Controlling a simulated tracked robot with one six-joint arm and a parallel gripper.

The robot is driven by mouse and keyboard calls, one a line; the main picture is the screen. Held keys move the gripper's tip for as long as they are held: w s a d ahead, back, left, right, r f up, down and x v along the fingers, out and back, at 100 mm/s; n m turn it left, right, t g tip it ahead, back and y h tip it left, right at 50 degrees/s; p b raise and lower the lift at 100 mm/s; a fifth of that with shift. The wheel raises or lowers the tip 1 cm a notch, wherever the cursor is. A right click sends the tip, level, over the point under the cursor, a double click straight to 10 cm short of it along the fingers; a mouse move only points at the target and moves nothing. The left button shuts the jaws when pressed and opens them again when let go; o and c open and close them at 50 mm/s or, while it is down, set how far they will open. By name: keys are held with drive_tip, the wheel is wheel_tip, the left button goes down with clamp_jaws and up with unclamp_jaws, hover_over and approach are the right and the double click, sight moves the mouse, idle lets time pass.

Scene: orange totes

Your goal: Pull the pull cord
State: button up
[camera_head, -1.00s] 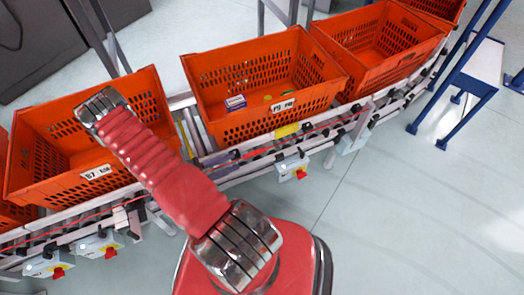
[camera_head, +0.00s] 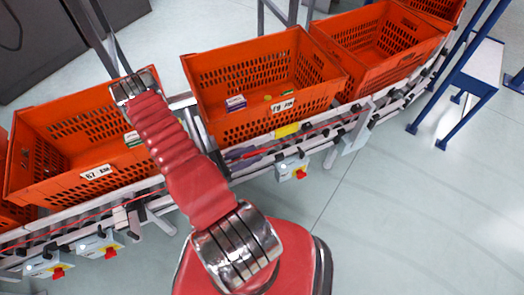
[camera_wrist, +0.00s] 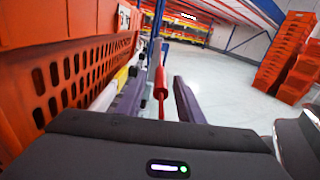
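The pull cord (camera_head: 317,128) is a thin red line along the front of the conveyor, below the orange totes. A thicker red piece of it (camera_wrist: 160,85) shows in the wrist view. My gripper (camera_head: 243,154) is at the conveyor's front edge, below the middle tote. In the wrist view, the fingers of my gripper (camera_wrist: 164,80) stand apart, with the red piece seen between them. I cannot tell whether either finger touches it. My arm hides part of the cord in the head view.
Orange totes, including the middle one (camera_head: 224,128), stand close behind the cord. Grey boxes with red knobs (camera_head: 293,167) hang below the conveyor. A blue-legged table (camera_head: 479,68) stands at right. The floor in front is clear. Stacked orange totes (camera_wrist: 284,55) stand farther off.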

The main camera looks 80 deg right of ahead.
sight(262, 150)
drive_tip(key=shift+x, duration=2.55)
drive_tip(key=shift+c, duration=0.7)
clamp_jaws()
